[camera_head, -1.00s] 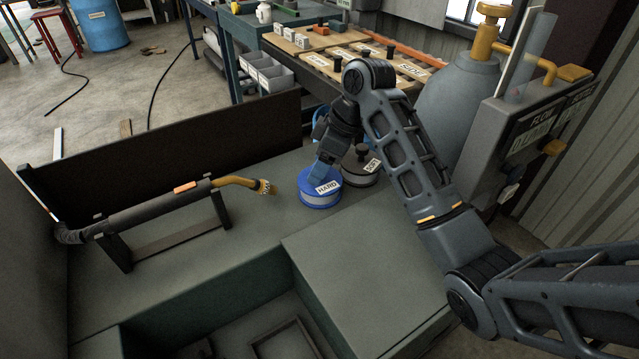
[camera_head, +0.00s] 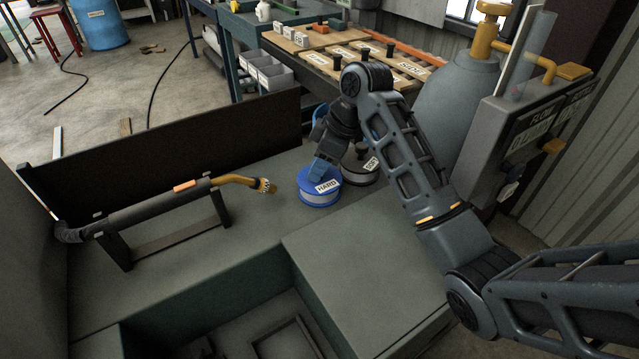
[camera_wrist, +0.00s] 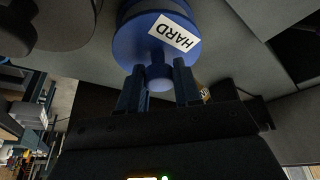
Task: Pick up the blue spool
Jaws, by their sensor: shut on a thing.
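The blue spool (camera_head: 318,198) carries a white label reading HARD and stands on the grey-green bench top in the head view, below my gripper (camera_head: 324,172). In the wrist view the blue spool (camera_wrist: 150,45) fills the upper middle, its rounded knob between the two fingers. My gripper (camera_wrist: 159,92) is shut on that knob. Whether the spool's underside touches the bench cannot be told.
A dark spool (camera_head: 362,172) stands close behind and right of the blue one. A torch with a yellow neck (camera_head: 240,181) lies on a stand (camera_head: 170,235) to the left. A dark upright panel (camera_head: 165,145) borders the bench's back. A recess (camera_head: 235,325) opens in front.

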